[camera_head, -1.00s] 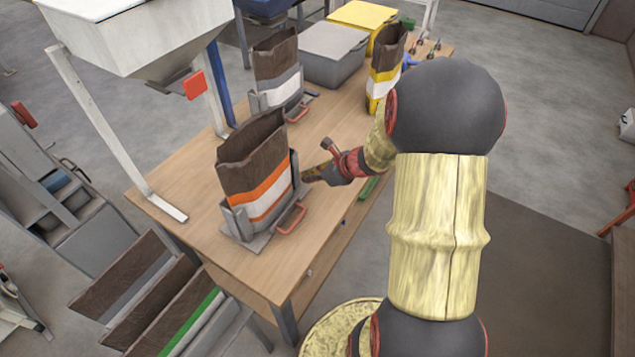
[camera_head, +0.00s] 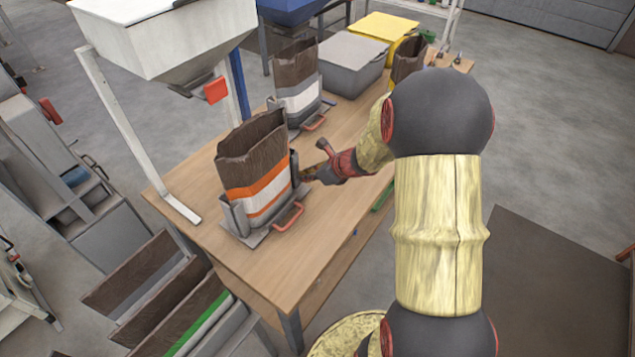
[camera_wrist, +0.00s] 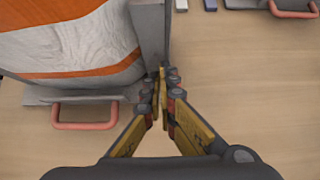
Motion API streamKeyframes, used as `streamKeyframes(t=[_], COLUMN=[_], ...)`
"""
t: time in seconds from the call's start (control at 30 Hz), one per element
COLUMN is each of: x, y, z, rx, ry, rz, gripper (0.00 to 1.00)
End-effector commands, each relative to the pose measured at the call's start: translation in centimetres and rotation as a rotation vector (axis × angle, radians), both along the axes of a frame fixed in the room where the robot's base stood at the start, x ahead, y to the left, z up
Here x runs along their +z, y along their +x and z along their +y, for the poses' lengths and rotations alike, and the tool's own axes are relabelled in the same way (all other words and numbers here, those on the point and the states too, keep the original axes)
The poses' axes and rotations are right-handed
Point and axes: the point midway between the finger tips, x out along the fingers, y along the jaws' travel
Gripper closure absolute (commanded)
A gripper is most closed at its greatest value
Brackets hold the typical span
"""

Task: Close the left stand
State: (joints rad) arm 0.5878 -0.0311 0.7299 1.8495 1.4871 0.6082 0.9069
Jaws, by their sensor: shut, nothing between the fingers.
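The left stand (camera_head: 254,239) is a grey metal holder with a red handle (camera_head: 288,217) at its front. It holds an upright, open-topped brown bag (camera_head: 254,160) with orange and white bands. Its right side plate (camera_head: 294,167) stands upright beside the bag. My gripper (camera_head: 307,174) is at the outer right side of this plate, low over the table. In the wrist view, the shut, empty fingertips (camera_wrist: 160,93) are by the near end of the plate (camera_wrist: 149,32); whether they touch it I cannot tell. The handle (camera_wrist: 85,116) shows left of the fingers.
A second stand (camera_head: 306,117) with a white-banded bag is behind. A grey bin (camera_head: 350,65), a yellow bin (camera_head: 384,32) and another brown bag (camera_head: 408,60) stand farther back. A white hopper (camera_head: 160,35) overhangs the table's left side. The table front (camera_head: 325,235) is clear.

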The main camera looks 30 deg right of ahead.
Motion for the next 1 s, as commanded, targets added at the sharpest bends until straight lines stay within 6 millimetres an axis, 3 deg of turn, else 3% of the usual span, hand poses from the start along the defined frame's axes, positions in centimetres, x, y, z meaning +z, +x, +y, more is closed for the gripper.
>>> streamKeyframes(t=[0.7,1.0], x=[0.1,0.1], y=[12.9,17.1], z=[4.8,6.3], rx=[0.003,0.002], ry=[0.001,0.001], rz=[0.000,0.000], gripper=[1.00,1.00])
